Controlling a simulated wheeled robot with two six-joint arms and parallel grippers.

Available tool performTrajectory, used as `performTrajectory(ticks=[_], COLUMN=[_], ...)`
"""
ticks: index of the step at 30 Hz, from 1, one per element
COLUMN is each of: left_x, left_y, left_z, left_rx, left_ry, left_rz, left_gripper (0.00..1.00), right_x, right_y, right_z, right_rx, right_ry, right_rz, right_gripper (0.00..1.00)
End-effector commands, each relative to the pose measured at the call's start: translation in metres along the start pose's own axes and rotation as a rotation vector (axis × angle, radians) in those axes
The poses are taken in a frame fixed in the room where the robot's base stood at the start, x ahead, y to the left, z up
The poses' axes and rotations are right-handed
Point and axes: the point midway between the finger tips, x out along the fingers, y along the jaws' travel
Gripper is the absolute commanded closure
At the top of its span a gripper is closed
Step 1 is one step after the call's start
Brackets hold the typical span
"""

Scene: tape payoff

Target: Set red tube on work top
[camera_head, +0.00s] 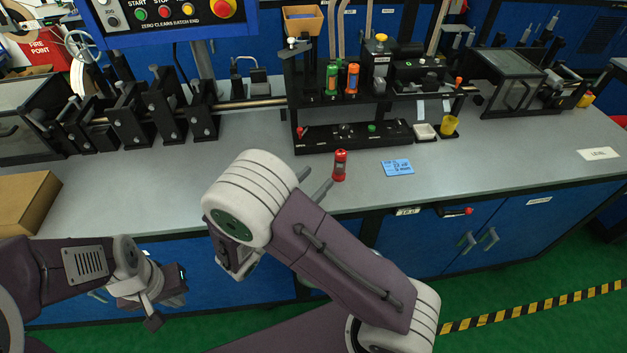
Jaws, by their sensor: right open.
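The red tube (340,165) stands upright on the grey work top (230,157), near its front edge. My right gripper (314,181) is just left of the tube. Its two grey fingers are apart, with nothing between them, and point towards the tube without visibly holding it. The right wrist hides part of the work top's front edge. My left gripper (160,302) is low at the left, in front of the blue cabinets and below the work top. Its finger gap does not show clearly.
A black rack (360,134) behind the tube holds a green tube (332,80) and an orange tube (352,79). A blue card (397,167) lies right of the red tube. The right work top is mostly clear.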

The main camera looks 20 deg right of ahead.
Motion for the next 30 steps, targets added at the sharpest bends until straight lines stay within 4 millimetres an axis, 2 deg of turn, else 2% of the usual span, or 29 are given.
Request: performTrajectory(ticks=[2,4,5,7,8,9,11,12,13,15,19,22,28,30], left_x=[0.000,0.000,0.000,0.000,0.000,0.000,0.000,0.000,0.000,0.000,0.000,0.000,-0.001,-0.008], left_y=[0.000,0.000,0.000,0.000,0.000,0.000,0.000,0.000,0.000,0.000,0.000,0.000,0.000,0.000], left_z=[0.000,0.000,0.000,0.000,0.000,0.000,0.000,0.000,0.000,0.000,0.000,0.000,0.000,-0.001], left_rx=[0.000,0.000,0.000,0.000,0.000,0.000,0.000,0.000,0.000,0.000,0.000,0.000,0.000,0.000], left_ry=[0.000,0.000,0.000,0.000,0.000,0.000,0.000,0.000,0.000,0.000,0.000,0.000,0.000,0.000], left_rz=[0.000,0.000,0.000,0.000,0.000,0.000,0.000,0.000,0.000,0.000,0.000,0.000,0.000,0.000], left_gripper=[1.00,1.00,1.00,1.00,1.00,1.00,1.00,1.00,1.00,1.00,1.00,1.00,1.00,1.00], right_x=[0.000,0.009,0.015,0.021,0.015,-0.001,-0.034,-0.053,-0.064,-0.076,-0.072,-0.070,-0.070,-0.070], right_y=[-0.002,-0.020,-0.036,-0.093,-0.120,-0.149,-0.167,-0.165,-0.158,-0.136,-0.106,-0.100,-0.100,-0.100], right_z=[0.000,-0.006,-0.011,-0.034,-0.048,-0.067,-0.090,-0.100,-0.104,-0.105,-0.096,-0.093,-0.093,-0.085], right_rx=[0.002,0.025,0.050,0.170,0.259,0.405,0.661,0.844,0.983,1.283,1.642,1.718,1.714,1.712], right_ry=[0.005,0.060,0.111,0.296,0.398,0.531,0.700,0.785,0.837,0.912,0.948,0.949,0.951,0.951], right_rz=[-0.007,-0.081,-0.149,-0.395,-0.535,-0.723,-0.976,-1.123,-1.217,-1.387,-1.536,-1.562,-1.561,-1.560], right_gripper=[0.50,0.50,0.50,0.50,0.50,0.50,0.50,0.50,0.50,0.50,0.50,0.50,0.50,0.50])
